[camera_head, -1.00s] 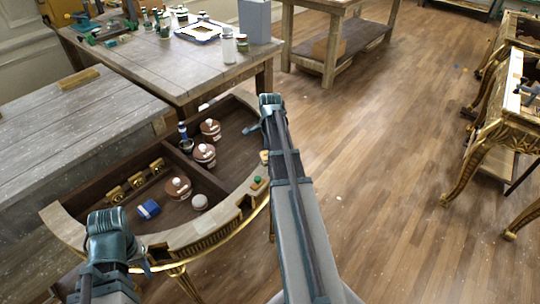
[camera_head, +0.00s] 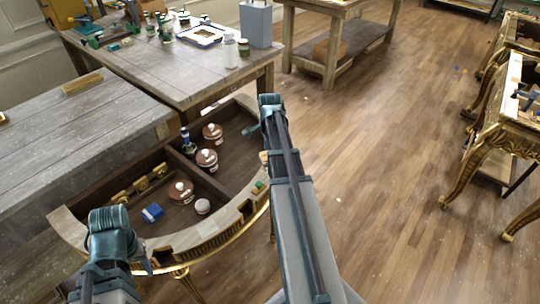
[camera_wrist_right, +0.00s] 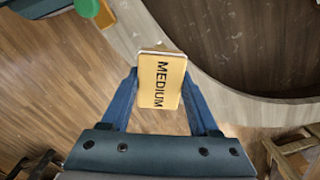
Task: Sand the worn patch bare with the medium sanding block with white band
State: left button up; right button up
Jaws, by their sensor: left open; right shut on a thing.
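The tan sanding block marked MEDIUM (camera_wrist_right: 160,82) shows in the right wrist view, with a pale edge at its far end. My right gripper (camera_wrist_right: 159,88) is shut on it, one blue finger on each side. The block is held above or beside the gilt console's pale curved rim; I cannot tell whether they touch. In the head view the console (camera_head: 190,238) is half-round with an open dark interior. My left gripper (camera_head: 148,266) is open near its front left rim, mostly hidden behind my arm. I cannot pick out the worn patch.
Inside the console stand brown lidded jars (camera_head: 207,158), a blue box (camera_head: 152,212) and brass pieces (camera_head: 137,184). A small green-topped item (camera_head: 258,187) sits on the rim. A grey workbench (camera_head: 70,140) adjoins at left. The wooden floor (camera_head: 390,150) at right is open.

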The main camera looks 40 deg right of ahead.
pick_arm(q)
jog(key=shift+r+p, duration=0.85)
jog(key=shift+r, duration=0.35)
pick_arm(e)
jog(key=shift+r, duration=1.2)
notch_tip(320, 180, up, 3)
jog(key=p, duration=0.3)
jog(key=shift+r, duration=0.1)
pick_arm(q)
notch_tip(320, 180, up, 3)
